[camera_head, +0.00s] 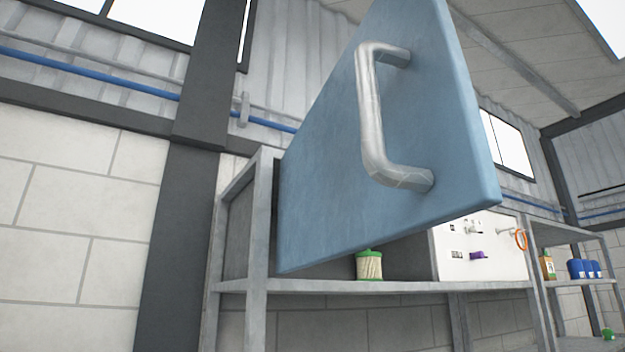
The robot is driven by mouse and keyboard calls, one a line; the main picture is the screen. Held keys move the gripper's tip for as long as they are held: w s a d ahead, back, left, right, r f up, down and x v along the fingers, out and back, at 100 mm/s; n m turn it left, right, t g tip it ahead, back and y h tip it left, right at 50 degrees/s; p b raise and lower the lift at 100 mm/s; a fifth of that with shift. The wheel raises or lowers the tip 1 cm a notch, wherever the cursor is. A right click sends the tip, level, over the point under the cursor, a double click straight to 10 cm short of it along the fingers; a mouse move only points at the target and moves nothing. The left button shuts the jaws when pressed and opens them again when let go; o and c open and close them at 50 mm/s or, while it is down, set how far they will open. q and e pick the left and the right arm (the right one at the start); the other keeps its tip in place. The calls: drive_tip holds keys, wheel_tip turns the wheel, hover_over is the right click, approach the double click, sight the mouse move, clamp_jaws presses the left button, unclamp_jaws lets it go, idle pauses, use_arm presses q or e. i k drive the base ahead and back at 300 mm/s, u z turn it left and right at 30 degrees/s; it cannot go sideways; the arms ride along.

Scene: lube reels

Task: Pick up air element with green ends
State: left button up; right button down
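The air element with green ends (369,266) stands upright on the grey metal shelf, below the lower edge of a raised blue door. It has a pale pleated body, a green top with a small knob, and a green bottom rim. Neither of my grippers is in the head view, so I cannot see their state or place.
The blue door (330,170) with a metal handle (373,120) hangs open over the shelf (310,286). A white panel (485,248) stands to the right. Blue containers (584,268) and an orange-and-green bottle (548,266) sit on a farther rack.

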sight(368, 263)
drive_tip(key=z, duration=2)
drive_tip(key=i, duration=2.45)
drive_tip(key=u, duration=4.05)
